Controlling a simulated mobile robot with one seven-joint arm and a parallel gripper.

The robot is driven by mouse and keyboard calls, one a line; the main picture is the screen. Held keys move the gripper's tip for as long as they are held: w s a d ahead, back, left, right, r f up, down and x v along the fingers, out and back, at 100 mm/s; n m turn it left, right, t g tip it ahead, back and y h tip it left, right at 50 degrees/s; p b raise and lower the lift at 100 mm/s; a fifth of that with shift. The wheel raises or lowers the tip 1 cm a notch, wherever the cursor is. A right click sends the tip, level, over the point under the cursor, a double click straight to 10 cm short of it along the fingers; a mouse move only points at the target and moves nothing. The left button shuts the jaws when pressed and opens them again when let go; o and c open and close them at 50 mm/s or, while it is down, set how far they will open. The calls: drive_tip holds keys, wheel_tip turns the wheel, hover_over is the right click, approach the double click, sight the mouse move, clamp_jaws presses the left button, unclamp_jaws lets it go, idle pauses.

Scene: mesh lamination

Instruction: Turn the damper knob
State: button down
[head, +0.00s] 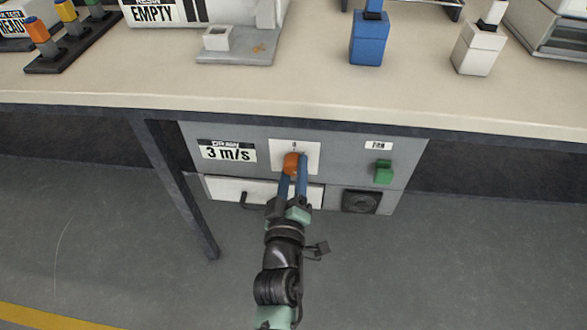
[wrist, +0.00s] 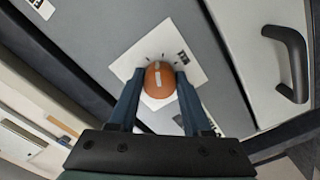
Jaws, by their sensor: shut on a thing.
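The damper knob is an orange round knob (head: 291,163) on a white square plate (head: 309,150), set on the grey panel (head: 350,150) under the bench. In the wrist view the orange knob (wrist: 158,80) carries a pale pointer stripe, with small dark tick marks on the plate around it. My gripper (head: 297,166) reaches up to the panel from below. Its two blue fingers are shut on the knob, one on each side, as the wrist view also shows (wrist: 157,88). The fingers and the knob hide part of the plate.
Left of the knob is a "3 m/s" label (head: 229,152). Below is a white drawer (head: 232,190) with a black handle (wrist: 291,62). The benchtop (head: 300,92) overhangs the panel; a table leg (head: 180,190) stands left.

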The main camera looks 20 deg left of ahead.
drive_tip(key=shift+n, duration=0.4)
drive_tip(key=shift+c, duration=1.7)
unclamp_jaws()
drive_tip(key=p+v, duration=0.2)
drive_tip(key=v, duration=1.1)
